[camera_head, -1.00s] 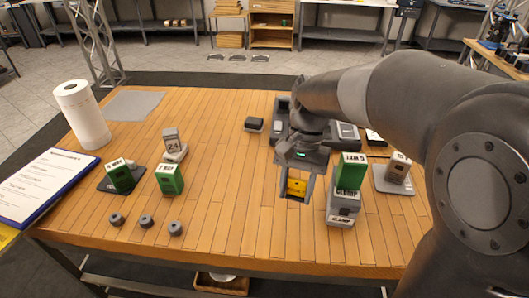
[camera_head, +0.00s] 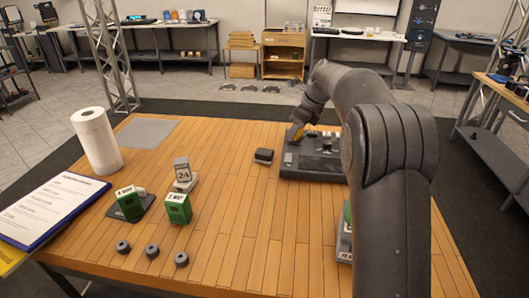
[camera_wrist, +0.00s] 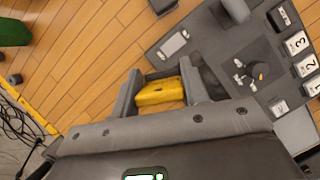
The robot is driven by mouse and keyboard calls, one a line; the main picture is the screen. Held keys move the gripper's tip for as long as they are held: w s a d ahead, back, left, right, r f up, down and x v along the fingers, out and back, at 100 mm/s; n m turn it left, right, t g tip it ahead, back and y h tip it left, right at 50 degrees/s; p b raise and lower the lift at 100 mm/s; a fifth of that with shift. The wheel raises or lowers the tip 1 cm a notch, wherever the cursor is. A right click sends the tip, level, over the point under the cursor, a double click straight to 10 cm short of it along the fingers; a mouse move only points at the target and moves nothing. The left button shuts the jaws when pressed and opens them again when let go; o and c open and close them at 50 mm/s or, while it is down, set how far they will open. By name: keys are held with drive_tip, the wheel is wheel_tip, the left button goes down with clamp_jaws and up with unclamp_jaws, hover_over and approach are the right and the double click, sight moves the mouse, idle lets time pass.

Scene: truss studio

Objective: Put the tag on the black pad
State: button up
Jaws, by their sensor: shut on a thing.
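My gripper (camera_wrist: 163,97) is shut on a yellow tag (camera_wrist: 152,92), held between its two fingers in the wrist view. In the head view the tag (camera_head: 296,132) shows as a small yellow patch by my gripper (camera_head: 297,137), at the left back part of a dark grey board (camera_head: 315,172). The board (camera_wrist: 180,27) fills the right of the wrist view. A blackish patch (camera_wrist: 212,78) lies on it just beside the right finger; I cannot tell whether it is the black pad or shadow. The tag's height above the board is unclear.
The board carries a knob (camera_wrist: 257,72) and numbered tiles (camera_wrist: 304,66). A small dark block (camera_head: 263,156) stands left of it. Green blocks (camera_head: 177,208), a calendar block (camera_head: 182,172), small weights (camera_head: 152,251) and a paper roll (camera_head: 96,140) stand left. The middle tabletop is clear.

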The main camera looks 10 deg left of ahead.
drive_tip(key=w+m+t, duration=0.1)
drive_tip(key=w+m, duration=0.3)
drive_tip(key=w, duration=0.1)
drive_tip(key=h, duration=0.1)
hover_over(261, 148)
drive_tip(key=s+d, duration=0.1)
wheel_tip(261, 148, down, 7)
drive_tip(key=shift+s+r, duration=0.15)
drive_tip(key=shift+r, duration=0.05)
drive_tip(key=shift+f, duration=2.05)
drive_tip(key=o, duration=0.9)
drive_tip(key=shift+f, duration=0.1)
drive_tip(key=shift+o, duration=0.2)
drive_tip(key=v, duration=1.2)
